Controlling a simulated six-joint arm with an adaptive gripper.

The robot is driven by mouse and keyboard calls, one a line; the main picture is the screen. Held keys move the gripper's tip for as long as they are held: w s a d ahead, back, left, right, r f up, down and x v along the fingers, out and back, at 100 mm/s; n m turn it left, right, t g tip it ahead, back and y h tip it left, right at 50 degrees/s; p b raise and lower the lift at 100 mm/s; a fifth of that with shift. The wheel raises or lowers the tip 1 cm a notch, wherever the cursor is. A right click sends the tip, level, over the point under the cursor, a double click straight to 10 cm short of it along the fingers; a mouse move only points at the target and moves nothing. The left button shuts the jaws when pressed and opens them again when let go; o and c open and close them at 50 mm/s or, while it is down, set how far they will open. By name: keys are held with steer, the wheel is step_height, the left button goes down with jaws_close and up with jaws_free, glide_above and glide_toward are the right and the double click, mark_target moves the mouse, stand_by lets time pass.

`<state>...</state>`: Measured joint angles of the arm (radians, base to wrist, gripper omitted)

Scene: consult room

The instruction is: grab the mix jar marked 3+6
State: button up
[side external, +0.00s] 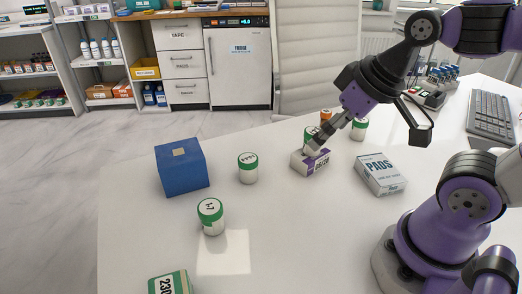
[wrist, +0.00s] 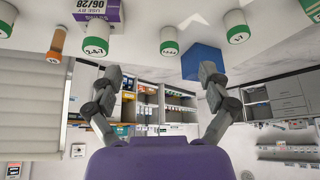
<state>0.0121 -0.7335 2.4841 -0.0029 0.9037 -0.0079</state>
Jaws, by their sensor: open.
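Several white jars with green lids stand on the white table. One jar (side external: 309,149) (wrist: 96,30) appears to stand on a white and purple box (side external: 311,163) (wrist: 92,11) marked 06/28. Others are a jar (side external: 248,174) left of the box, a nearer jar (side external: 211,225), and a jar (side external: 359,134) behind my gripper. I cannot read 3+6 surely on any lid. My gripper (side external: 318,145) (wrist: 160,72) is open and empty, its fingers spread in the wrist view. In the side view its fingers partly cover the jar at the box; contact cannot be told.
A blue block (side external: 182,168) stands at the table's left. A PADS box (side external: 381,174) lies right of the jars. An orange vial (side external: 326,115) stands behind the jar at the box. A green-and-white item (side external: 169,284) is at the front edge. A keyboard (side external: 490,118) lies far right.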

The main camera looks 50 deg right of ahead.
steer(key=w+d+r+g, duration=0.1)
steer(key=w+d+r, duration=0.1)
steer(key=w+d, duration=0.4)
steer(key=m+g, duration=0.2)
steer(key=g, duration=0.1)
glide_above(359, 126)
steer(key=d, duration=0.2)
step_height(359, 126, down, 8)
steer(key=shift+s+a, duration=0.15)
steer(key=f, duration=0.4)
steer(key=shift+d+f, duration=0.3)
steer(key=shift+f, duration=0.05)
steer(key=f, duration=0.4)
steer(key=w+f, duration=0.1)
steer(key=shift+f, duration=0.4)
steer(key=c, duration=1.3)
